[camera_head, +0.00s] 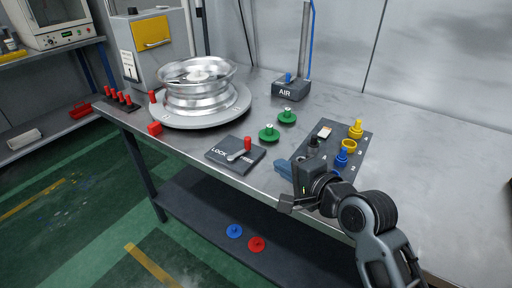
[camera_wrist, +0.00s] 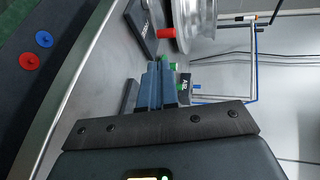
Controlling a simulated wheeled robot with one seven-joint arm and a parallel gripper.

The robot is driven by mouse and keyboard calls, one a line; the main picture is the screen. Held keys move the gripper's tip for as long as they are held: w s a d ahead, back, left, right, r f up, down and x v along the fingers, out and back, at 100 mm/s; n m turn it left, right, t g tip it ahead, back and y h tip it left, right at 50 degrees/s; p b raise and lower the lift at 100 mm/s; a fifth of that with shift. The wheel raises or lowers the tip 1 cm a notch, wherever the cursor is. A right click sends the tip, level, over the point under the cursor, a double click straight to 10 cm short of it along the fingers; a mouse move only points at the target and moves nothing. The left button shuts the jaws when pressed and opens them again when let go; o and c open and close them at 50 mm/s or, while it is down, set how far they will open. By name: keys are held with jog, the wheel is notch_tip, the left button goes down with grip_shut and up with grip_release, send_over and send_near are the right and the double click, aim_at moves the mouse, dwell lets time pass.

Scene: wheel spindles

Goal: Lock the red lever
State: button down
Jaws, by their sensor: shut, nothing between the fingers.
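The red lever (camera_head: 247,143) has a red knob on a short silver arm. It stands on a dark plate marked LOCK (camera_head: 222,156) near the front edge of the bench. The lever knob also shows at the top of the wrist view (camera_wrist: 165,33), beside its dark plate (camera_wrist: 138,22). My gripper (camera_head: 282,168) is to the right of the plate, near the bench's front edge, apart from the lever. Its blue-grey fingers (camera_wrist: 160,72) are together with nothing between them. They hide part of the bench in the wrist view.
A silver wheel (camera_head: 200,90) sits on a round turntable (camera_head: 230,113) behind the plate. Two green knobs (camera_head: 268,133) stand between the plate and a dark board (camera_head: 359,148) with blue and yellow parts. An AIR box (camera_head: 290,89) stands behind. The right bench is clear.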

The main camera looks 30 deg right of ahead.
aim_at(249, 138)
jog(key=x, duration=0.7)
jog(key=r+p+x, duration=0.1)
jog(key=x, duration=0.3)
jog(key=shift+w, duration=0.5)
jog(key=shift+w+d, duration=0.15)
jog(key=shift+w, duration=0.3)
jog(key=shift+w+d+f, duration=0.1)
jog(key=shift+w, duration=0.35)
jog(key=shift+w+d+f+n+y+b, duration=0.15)
jog(key=shift+w+n+y+b, duration=0.4)
jog(key=shift+n+y+b, duration=0.45)
jog(key=n+y+b, duration=0.1)
jog(key=w+n+g+y+b, duration=0.1)
jog(key=y, duration=0.1)
jog(key=shift+w+g, duration=0.3)
jog(key=shift+w+a+n+y, duration=0.2)
jog(key=shift+a+n+y, duration=0.1)
jog(key=shift+n, duration=0.1)
jog(key=shift+w+a+r, duration=0.15)
jog(key=shift+w+a, duration=0.1)
jog(key=shift+w, duration=0.25)
jog(key=shift+w+a+r, duration=0.1)
jog(key=shift+w+a, duration=0.15)
jog(key=shift+w, duration=0.25)
